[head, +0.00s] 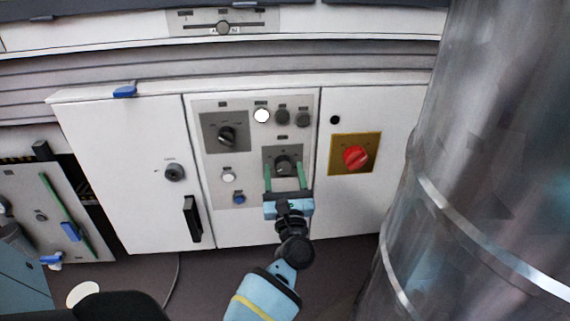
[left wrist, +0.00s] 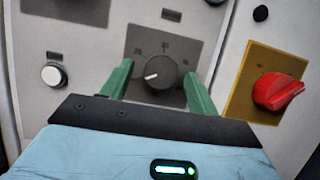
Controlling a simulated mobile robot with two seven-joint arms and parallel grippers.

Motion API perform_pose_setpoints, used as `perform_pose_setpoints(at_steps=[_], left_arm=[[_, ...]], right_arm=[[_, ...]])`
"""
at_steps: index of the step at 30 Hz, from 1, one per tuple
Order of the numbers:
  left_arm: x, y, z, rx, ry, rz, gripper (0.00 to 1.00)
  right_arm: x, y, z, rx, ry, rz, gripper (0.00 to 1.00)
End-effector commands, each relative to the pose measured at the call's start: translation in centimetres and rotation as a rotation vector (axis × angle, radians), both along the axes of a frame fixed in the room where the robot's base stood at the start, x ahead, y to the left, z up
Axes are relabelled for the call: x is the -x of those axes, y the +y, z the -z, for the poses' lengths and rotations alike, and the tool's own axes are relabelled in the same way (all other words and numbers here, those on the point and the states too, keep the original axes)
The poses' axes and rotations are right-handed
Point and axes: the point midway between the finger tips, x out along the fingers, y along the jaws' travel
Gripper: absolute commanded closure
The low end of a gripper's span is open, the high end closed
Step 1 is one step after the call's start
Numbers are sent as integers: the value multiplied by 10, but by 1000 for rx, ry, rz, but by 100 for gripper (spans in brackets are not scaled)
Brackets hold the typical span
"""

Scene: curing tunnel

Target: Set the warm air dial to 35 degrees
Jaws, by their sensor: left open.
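A round dark dial (head: 283,165) sits on a grey plate at the lower right of the middle control panel; I cannot read its label. In the left wrist view the dial (left wrist: 157,72) has a white pointer mark aimed to the left and slightly down. The scale marks around it are too blurred to read. My left gripper (head: 286,178) is open, with one green finger on each side of the dial. In the left wrist view the gripper (left wrist: 158,82) is empty, and a gap shows between each finger and the dial. My right gripper is not in view.
A black rotary knob (head: 227,135) is up and left on the panel. A red switch on a yellow plate (head: 341,165) is to the right. Buttons, including a lit white one (head: 262,116), surround the dial. A large metal cylinder (head: 480,170) fills the right side.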

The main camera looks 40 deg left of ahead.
Motion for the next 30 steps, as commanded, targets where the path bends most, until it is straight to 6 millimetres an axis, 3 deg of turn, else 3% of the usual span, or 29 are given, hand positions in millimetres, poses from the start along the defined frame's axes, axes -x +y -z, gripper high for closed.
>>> perform_pose_setpoints(at_steps=[6, 16, 30], left_arm=[[0, 0, 0, 1, 1, 0, 41], [0, 0, 1, 1, 0, -1, 84], [3, 2, -1, -81, 97, -3, 84]], right_arm=[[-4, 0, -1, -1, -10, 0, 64], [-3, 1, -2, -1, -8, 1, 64], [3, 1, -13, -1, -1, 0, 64]])
